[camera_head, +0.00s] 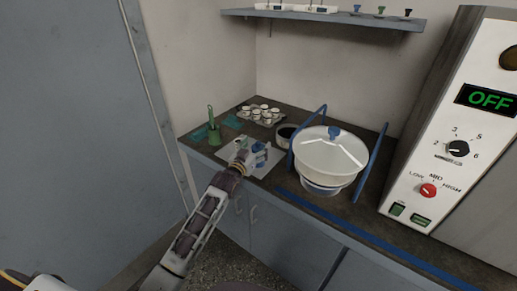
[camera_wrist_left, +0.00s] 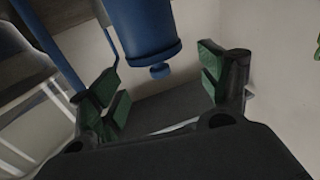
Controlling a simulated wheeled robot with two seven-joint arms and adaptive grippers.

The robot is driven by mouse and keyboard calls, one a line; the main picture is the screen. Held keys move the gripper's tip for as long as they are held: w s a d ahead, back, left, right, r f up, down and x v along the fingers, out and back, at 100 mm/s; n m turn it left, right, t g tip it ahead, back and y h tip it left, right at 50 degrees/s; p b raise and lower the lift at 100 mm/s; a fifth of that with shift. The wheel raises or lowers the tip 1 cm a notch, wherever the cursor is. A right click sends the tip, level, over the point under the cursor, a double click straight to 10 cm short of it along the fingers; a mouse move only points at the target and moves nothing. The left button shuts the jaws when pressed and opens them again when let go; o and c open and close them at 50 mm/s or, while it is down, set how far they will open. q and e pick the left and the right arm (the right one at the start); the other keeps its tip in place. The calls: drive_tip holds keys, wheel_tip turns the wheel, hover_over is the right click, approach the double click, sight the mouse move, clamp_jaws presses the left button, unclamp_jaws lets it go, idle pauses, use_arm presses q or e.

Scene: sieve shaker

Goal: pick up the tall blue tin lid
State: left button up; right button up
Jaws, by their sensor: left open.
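In the head view, blue pieces (camera_head: 259,147) stand on a white sheet (camera_head: 269,170) on the counter, just right of my left gripper (camera_head: 244,153). I cannot tell there which piece is the tall tin lid. In the left wrist view, a tall blue cylinder with a small round knob (camera_wrist_left: 146,30), which looks like the tall blue tin lid, is ahead of the fingers, its upper part cut off by the frame. My left gripper (camera_wrist_left: 160,92) is open, with green pads apart and nothing between them. My right gripper is not in view.
A large white sieve bowl (camera_head: 328,163) with blue posts stands right of the sheet. A green holder (camera_head: 214,135) and a tray of small white cups (camera_head: 259,114) are left and behind. The shaker's control panel (camera_head: 447,140) is at the right.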

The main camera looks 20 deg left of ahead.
use_arm(q)
drive_tip(key=shift+w+d, duration=0.15)
drive_tip(key=shift+w, duration=1.1)
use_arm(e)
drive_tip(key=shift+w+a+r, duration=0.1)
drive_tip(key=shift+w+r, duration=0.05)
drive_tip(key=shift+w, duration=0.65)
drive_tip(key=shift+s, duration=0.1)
